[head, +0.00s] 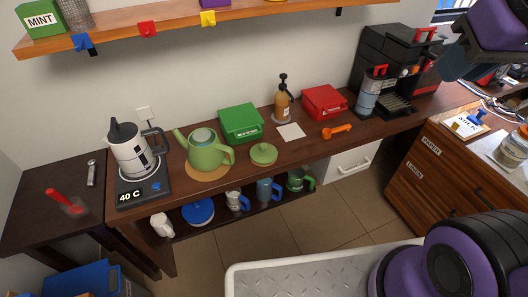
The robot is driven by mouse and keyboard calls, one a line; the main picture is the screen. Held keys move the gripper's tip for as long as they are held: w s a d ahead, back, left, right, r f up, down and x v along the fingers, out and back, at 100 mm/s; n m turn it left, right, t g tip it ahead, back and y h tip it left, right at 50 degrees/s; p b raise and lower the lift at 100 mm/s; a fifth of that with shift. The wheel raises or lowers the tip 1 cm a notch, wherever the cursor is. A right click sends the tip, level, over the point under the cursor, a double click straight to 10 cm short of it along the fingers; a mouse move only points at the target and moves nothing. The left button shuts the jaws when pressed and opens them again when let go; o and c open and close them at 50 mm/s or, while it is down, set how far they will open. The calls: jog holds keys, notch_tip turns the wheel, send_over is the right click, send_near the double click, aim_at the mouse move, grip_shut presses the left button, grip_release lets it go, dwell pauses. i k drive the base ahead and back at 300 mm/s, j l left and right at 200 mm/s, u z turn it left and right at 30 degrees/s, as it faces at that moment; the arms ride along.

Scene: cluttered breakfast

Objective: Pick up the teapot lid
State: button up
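The green teapot lid (263,153) lies by itself on the dark wooden counter, right of the teapot, with its knob facing up. The green teapot (203,150) stands open on a round tan mat (209,174), its spout to the left and its handle toward the lid. My purple and black arm shows at the right edge and the lower right. My gripper's fingers are not visible in the head view.
A green box (240,122) stands behind the lid, with a white square (291,131) and an orange scoop (337,131) to the right. A kettle (131,150) stands left of the teapot. A shelf (165,21) hangs above. Mugs sit below the counter.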

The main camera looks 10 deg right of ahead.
aim_at(263, 153)
jog(key=i+l+u, duration=0.4)
jog(key=i+l, duration=0.15)
jog(key=l, duration=0.25)
jog(key=i+l+u, duration=0.2)
jog(key=l, duration=0.2)
